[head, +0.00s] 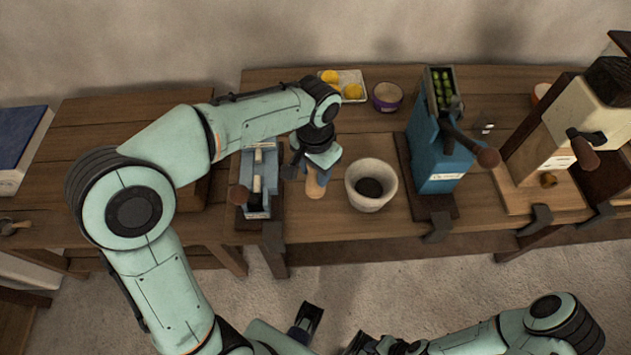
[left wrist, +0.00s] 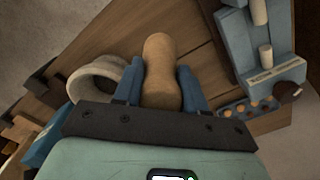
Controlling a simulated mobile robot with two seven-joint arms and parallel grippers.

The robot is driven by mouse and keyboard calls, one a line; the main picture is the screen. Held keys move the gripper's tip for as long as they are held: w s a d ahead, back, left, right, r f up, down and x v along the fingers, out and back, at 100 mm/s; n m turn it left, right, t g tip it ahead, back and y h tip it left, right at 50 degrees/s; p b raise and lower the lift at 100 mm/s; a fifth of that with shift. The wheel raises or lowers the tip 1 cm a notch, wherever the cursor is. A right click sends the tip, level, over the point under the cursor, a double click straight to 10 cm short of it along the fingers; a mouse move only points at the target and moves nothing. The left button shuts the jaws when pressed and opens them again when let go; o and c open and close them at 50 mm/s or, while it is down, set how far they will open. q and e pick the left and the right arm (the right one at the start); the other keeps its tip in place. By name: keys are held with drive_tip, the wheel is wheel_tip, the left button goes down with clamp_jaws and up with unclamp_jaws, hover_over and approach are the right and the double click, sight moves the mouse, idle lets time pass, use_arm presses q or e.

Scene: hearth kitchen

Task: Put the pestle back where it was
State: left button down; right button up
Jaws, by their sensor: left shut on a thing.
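The pestle (head: 314,188), a pale wooden club with a rounded end, is between the fingers of my left gripper (head: 316,163). In the left wrist view the pestle (left wrist: 160,60) points away between the two blue fingers of the left gripper (left wrist: 160,88), which are shut on it. The whitish mortar (head: 368,204) stands just right of the pestle, its dark inside showing; it also shows in the left wrist view (left wrist: 79,87). The pestle is beside the mortar, outside it. I cannot tell whether its end touches the table. My right arm shows at the bottom right; its jaw state is unclear.
On the wooden table (head: 330,222), a blue device (head: 257,200) stands left of the pestle and a taller blue press (head: 432,150) right of the mortar. Behind are a tray with yellow fruit (head: 352,79) and a purple bowl (head: 387,98). A beige machine (head: 585,118) stands far right.

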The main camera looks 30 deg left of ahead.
sight(316, 181)
use_arm(q)
drive_tip(key=shift+f+b, duration=0.35)
drive_tip(key=shift+f, duration=2)
drive_tip(key=shift+f, duration=0.1)
drive_tip(key=c, duration=0.6)
unclamp_jaws()
drive_tip(key=shift+c, duration=0.2)
wheel_tip(316, 181, up, 12)
drive_tip(key=shift+r+p, duration=0.15)
drive_tip(key=shift+p, duration=0.9)
